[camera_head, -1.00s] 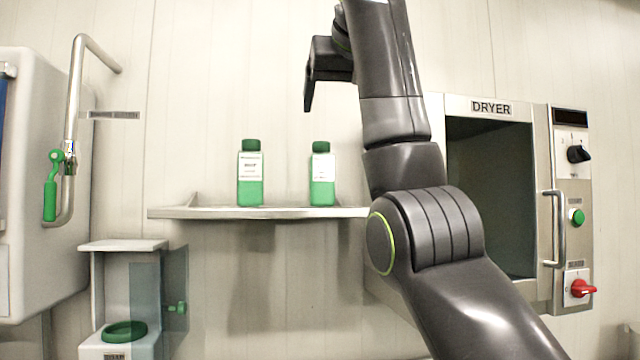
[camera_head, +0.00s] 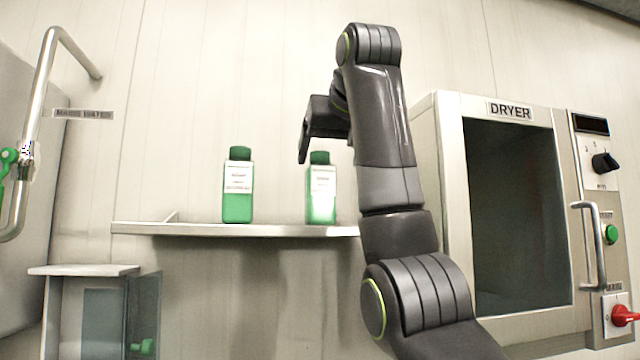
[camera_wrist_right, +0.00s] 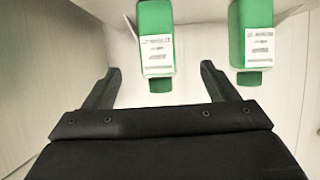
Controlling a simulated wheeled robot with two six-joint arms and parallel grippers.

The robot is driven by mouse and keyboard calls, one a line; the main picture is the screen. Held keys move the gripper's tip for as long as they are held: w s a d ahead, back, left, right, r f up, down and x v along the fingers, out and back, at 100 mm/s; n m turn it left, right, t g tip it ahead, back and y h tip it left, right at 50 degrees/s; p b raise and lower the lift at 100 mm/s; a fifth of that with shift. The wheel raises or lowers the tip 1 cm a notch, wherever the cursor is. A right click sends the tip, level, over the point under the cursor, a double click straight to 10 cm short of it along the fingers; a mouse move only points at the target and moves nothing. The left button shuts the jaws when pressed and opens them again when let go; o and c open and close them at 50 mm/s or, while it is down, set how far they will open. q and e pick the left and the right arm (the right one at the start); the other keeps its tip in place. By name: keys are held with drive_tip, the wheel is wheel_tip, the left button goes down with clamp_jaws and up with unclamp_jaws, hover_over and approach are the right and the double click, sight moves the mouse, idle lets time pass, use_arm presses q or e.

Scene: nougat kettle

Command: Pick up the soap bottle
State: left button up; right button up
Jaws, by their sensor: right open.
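Two green bottles with white labels stand upright on a wall shelf (camera_head: 260,231) in the head view: a left bottle (camera_head: 238,205) and a right bottle (camera_head: 320,208). The label print is too small to tell which is soap. My right gripper (camera_wrist_right: 160,68) is open and empty; in the head view its visible finger hangs just above and left of the right bottle's cap. In the right wrist view the bottles appear cap-down; one (camera_wrist_right: 155,55) lies between the finger directions, the other (camera_wrist_right: 252,45) outside them to the right. My left gripper is out of view.
A dryer (camera_head: 425,150) with a dark front, handle (camera_head: 590,245) and knobs stands right of my right arm. A bent pipe (camera_head: 42,90) and a cabinet with a small shelf top (camera_head: 85,270) are at left. The wall above the bottles is clear.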

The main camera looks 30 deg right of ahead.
sight(324, 185)
drive_tip(key=p+x, duration=0.5)
drive_tip(key=x, duration=0.2)
drive_tip(key=shift+r, duration=0.1)
drive_tip(key=shift+w+d+f, duration=0.1)
drive_tip(key=shift+w+f, duration=0.2)
drive_tip(key=shift+w, duration=0.25)
drive_tip(key=p+x, duration=0.3)
drive_tip(key=x, duration=0.1)
drive_tip(key=shift+s+d+p, duration=0.1)
drive_tip(key=shift+d+p, duration=0.15)
drive_tip(key=shift+p, duration=0.15)
drive_tip(key=shift+w+d+f, duration=0.15)
drive_tip(key=shift+w+f, duration=0.3)
drive_tip(key=shift+w, duration=0.05)
drive_tip(key=shift+s+r, duration=0.1)
drive_tip(key=c, duration=0.3)
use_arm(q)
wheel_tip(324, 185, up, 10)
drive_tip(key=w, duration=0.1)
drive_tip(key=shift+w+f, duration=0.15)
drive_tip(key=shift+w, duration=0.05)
use_arm(e)
drive_tip(key=c, duration=1.1)
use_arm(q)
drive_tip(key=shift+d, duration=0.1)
use_arm(e)
drive_tip(key=shift+r, duration=0.2)
